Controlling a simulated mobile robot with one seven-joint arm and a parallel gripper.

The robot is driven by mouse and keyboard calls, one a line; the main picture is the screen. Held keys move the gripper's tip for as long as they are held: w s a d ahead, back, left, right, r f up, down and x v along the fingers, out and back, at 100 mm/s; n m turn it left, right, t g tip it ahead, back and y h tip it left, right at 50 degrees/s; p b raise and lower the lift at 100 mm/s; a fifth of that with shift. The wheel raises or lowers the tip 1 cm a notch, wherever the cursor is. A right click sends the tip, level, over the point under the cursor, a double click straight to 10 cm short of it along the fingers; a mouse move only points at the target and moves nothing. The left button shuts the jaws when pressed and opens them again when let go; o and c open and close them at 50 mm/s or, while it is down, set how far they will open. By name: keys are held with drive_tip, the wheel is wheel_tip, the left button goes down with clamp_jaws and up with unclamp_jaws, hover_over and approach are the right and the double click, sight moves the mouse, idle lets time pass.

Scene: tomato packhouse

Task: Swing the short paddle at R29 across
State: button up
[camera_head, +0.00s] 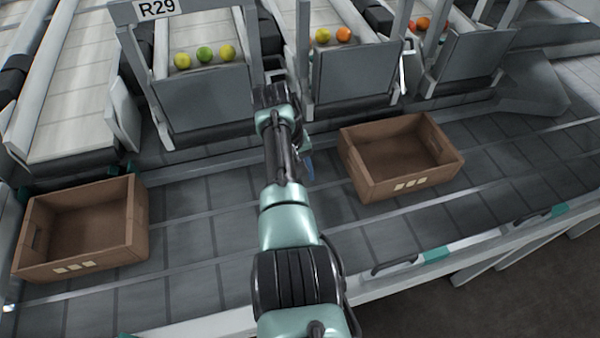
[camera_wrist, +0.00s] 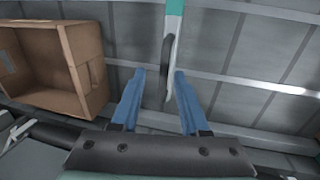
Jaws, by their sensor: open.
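The R29 sign (camera_head: 157,8) hangs over a grey chute at the upper left in the head view. In the wrist view a narrow white bar with a teal upper end and a dark grip, which looks like the short paddle (camera_wrist: 177,40), runs down between my fingertips. My gripper (camera_wrist: 160,73) is open, its blue fingers on either side of this bar; I cannot tell whether they touch it. In the head view my arm hides most of the gripper and the bar; only a bit of blue finger (camera_head: 308,167) shows.
A brown crate (camera_head: 400,185) stands on the dark belt right of my arm. It also shows at the left in the wrist view (camera_wrist: 85,60). Another crate (camera_head: 80,260) stands at the left. Yellow, green and orange tomatoes lie above the grey chute panels (camera_head: 200,98).

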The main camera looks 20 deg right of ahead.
wheel_tip(320, 180, up, 13)
drive_tip(key=a+p, duration=0.2)
drive_tip(key=p, duration=0.1)
drive_tip(key=shift+a+f, duration=0.2)
drive_tip(key=shift+a, duration=0.05)
drive_tip(key=shift+w, duration=0.1)
